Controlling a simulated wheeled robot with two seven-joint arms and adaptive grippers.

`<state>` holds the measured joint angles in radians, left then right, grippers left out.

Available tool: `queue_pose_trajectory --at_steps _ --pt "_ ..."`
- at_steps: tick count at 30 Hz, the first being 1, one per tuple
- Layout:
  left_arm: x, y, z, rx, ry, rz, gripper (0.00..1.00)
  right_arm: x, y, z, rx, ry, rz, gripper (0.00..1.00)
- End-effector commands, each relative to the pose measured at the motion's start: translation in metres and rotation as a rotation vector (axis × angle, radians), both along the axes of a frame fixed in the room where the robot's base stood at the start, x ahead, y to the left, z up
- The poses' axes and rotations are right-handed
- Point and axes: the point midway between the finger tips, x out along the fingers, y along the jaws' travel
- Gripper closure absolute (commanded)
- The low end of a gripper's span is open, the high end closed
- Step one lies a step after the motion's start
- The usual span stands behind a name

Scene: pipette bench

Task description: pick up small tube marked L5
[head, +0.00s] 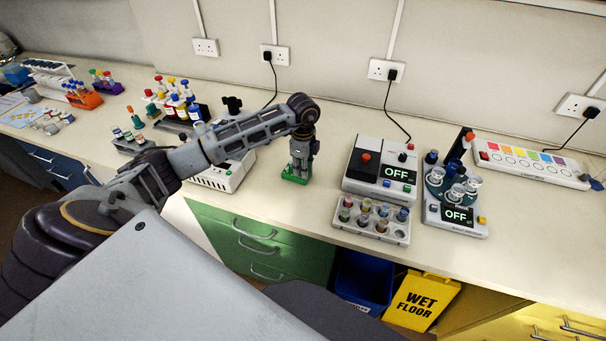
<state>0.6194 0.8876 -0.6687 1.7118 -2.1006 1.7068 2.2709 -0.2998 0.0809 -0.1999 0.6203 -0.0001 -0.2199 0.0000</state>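My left gripper (297,175) points down at the middle of the bench. Green shows at its tips; I cannot tell whether this is part of the fingers or a thing under them, nor whether the fingers are open or shut. A white rack (342,224) to its right holds several small tubes (365,206) with coloured caps. More small capped tubes (128,134) stand in a grey rack at the left. No mark L5 is legible on any tube, so I cannot tell which one it is. My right gripper is not in view.
A grey device reading OFF (376,150) stands behind the white rack. A second OFF device (456,214) with white-capped vessels is to its right. A white colour-strip unit (530,160) lies at the back right. Bottles (195,112) and racks crowd the left. Bench around the gripper is mostly clear.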

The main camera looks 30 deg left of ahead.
Motion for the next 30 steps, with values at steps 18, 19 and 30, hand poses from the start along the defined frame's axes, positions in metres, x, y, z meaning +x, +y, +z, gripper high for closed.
queue_pose_trajectory --at_steps 18,19,30 --pt "-0.0001 -0.0004 -0.0144 -0.001 0.0 -0.001 0.78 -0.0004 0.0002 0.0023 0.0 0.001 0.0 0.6" --pt "-0.0001 -0.0004 -0.0144 -0.001 0.0 -0.001 0.78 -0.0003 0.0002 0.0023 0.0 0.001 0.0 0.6" --pt "0.0 -0.0003 -0.0142 -0.001 0.0 -0.001 1.0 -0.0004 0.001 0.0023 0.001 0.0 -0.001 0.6"
